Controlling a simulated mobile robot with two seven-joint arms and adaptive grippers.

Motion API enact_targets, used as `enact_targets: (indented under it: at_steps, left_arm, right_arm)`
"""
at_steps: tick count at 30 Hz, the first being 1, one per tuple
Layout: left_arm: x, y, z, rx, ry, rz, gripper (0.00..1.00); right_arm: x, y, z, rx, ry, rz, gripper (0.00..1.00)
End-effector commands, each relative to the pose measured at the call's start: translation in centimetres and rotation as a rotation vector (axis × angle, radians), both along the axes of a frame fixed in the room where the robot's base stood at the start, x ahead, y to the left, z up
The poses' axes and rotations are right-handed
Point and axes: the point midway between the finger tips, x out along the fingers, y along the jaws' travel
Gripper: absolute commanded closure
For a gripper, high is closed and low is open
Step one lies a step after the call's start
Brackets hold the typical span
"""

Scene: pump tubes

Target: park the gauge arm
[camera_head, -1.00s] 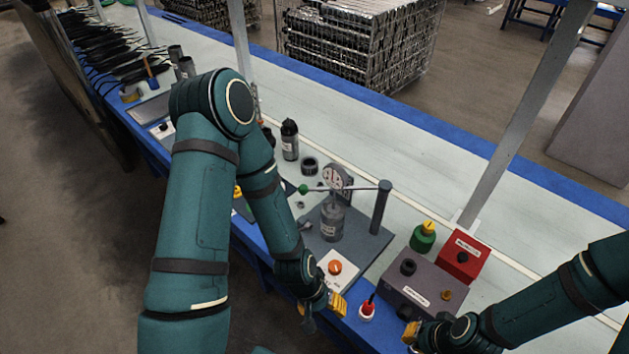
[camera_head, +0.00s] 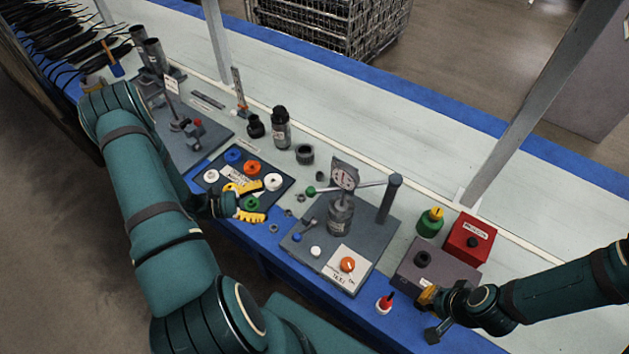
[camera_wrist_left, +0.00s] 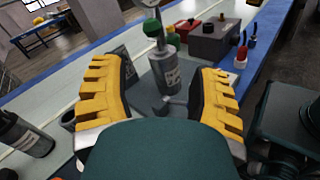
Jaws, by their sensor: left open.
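The gauge arm (camera_head: 372,184) is a thin grey bar reaching left from a dark upright post (camera_head: 390,198) to a green knob (camera_head: 311,191). A round dial gauge (camera_head: 344,175) sits on it, above a grey labelled cylinder (camera_head: 340,216) on a grey base plate (camera_head: 378,235). My left gripper (camera_head: 252,201) is open and empty, left of the plate and apart from the knob. In the left wrist view the green knob (camera_wrist_left: 152,27) and cylinder (camera_wrist_left: 164,70) show beyond the open fingers (camera_wrist_left: 158,75). My right gripper (camera_head: 428,297) is at the purple-grey box; its jaw opening is unclear.
A dark mat (camera_head: 222,164) with coloured rings lies under my left gripper. A red box (camera_head: 470,238), a green jar (camera_head: 429,224) and a purple-grey box (camera_head: 440,268) stand to the right. Black bottles (camera_head: 281,128) stand behind.

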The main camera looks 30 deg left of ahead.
Motion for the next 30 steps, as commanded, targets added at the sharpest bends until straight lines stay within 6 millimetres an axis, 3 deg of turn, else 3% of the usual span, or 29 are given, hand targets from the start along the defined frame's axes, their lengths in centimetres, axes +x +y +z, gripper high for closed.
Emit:
enact_targets:
  at_steps: [5, 21, 30]
  left_arm:
    - [0.3, 0.7, 0.5, -0.017, -0.026, 0.041, 0.39]
    - [6.5, -6.7, 0.5, -0.018, -0.025, 0.033, 0.39]
    - [8.7, -9.2, 0.5, -0.016, -0.024, 0.035, 0.39]
  right_arm:
    - [0.0, 0.0, 0.1, 0.0, -0.001, -0.001, 1.0]
    - [0.1, 0.0, 0.5, -0.001, -0.003, -0.003, 1.0]
    - [0.2, -0.1, 0.6, -0.001, -0.004, -0.004, 1.0]
